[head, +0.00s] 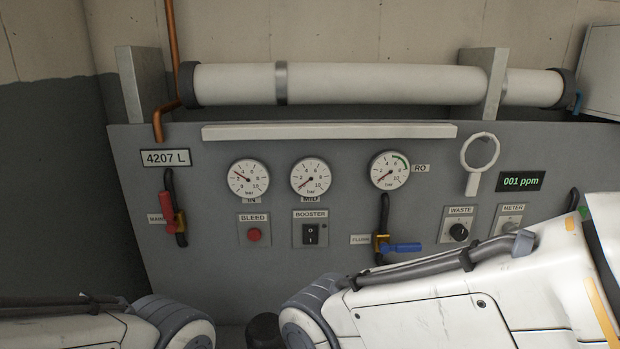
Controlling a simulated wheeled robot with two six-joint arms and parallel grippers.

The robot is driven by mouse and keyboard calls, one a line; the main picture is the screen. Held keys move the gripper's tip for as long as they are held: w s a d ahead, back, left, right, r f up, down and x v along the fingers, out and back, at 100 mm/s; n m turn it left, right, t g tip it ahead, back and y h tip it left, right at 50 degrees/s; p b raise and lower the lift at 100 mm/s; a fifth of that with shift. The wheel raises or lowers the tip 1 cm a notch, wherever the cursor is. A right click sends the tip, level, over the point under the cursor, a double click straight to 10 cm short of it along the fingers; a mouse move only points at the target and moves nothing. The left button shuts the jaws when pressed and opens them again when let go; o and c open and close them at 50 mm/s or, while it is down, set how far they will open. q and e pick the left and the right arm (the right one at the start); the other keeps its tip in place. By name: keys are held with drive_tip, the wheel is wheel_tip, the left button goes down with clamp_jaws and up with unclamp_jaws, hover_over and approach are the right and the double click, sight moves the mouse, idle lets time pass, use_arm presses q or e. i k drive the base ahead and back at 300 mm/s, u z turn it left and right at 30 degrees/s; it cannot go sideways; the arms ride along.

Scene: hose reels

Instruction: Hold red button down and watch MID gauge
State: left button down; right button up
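The red button (253,235) sits on a grey plate under the BLEED label, on the front of the grey panel. Nothing touches it in this view. The middle gauge (311,179) is a round white dial in bar, above the BOOSTER switch; its label is partly covered by the dial and seems to read MID. Its needle points to the lower left, near the low end of the scale. My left arm shows at the bottom left and my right arm across the lower right. Neither gripper can be seen.
The left gauge (248,179) and RO gauge (390,170) flank the middle one. The BOOSTER switch (311,234) is right of the button. A red-handled valve (169,206), a blue-handled valve (402,247) and the WASTE knob (458,232) stick out from the panel.

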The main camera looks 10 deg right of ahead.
sight(254, 234)
drive_tip(key=u, duration=0.55)
drive_tip(key=k, duration=1.25)
drive_tip(key=z, duration=0.2)
drive_tip(key=i, duration=0.55)
drive_tip(key=z, duration=0.55)
drive_tip(key=i, duration=1.05)
drive_tip(key=u, duration=0.5)
